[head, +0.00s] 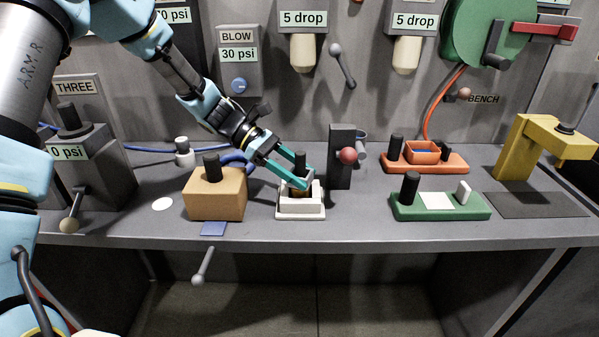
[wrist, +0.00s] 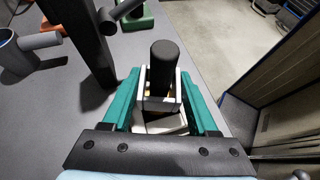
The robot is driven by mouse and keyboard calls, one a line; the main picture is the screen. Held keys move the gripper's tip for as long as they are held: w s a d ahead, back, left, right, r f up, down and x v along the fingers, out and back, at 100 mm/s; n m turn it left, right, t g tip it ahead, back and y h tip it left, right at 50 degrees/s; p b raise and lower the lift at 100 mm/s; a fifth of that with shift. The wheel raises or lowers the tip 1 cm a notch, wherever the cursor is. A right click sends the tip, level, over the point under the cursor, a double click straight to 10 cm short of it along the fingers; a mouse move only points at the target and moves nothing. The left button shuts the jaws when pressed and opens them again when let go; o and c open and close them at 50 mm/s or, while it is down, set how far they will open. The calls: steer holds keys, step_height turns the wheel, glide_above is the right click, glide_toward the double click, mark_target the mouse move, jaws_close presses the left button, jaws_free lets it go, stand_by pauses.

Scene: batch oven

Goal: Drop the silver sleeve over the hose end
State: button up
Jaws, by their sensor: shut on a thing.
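My gripper (head: 302,182) reaches down from the upper left, its teal fingers at a small white fixture (head: 300,213) on the bench. In the wrist view the fingers stand either side of a white upright piece (wrist: 160,103) with a black round post (wrist: 164,62), and a bit of brass colour shows low between them. My gripper is shut on this white piece as far as I can see; the fingers hide part of the contact. I cannot clearly pick out the silver sleeve. A blue hose (head: 135,149) lies along the back; I cannot tell which end is meant.
A tan block (head: 215,205) stands close left. A dark upright post (head: 341,170) with a red ball and a grey cylinder (head: 361,146) stands close right. Further right are orange (head: 425,165) and green (head: 440,210) fixtures and a yellow press (head: 512,150). The bench front is mostly clear.

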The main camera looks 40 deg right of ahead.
steer(key=shift+f, duration=0.3)
steer(key=o, duration=1.4)
steer(key=shift+w, duration=0.1)
steer(key=shift+b+v, duration=1.6)
steer(key=shift+v, duration=3.75)
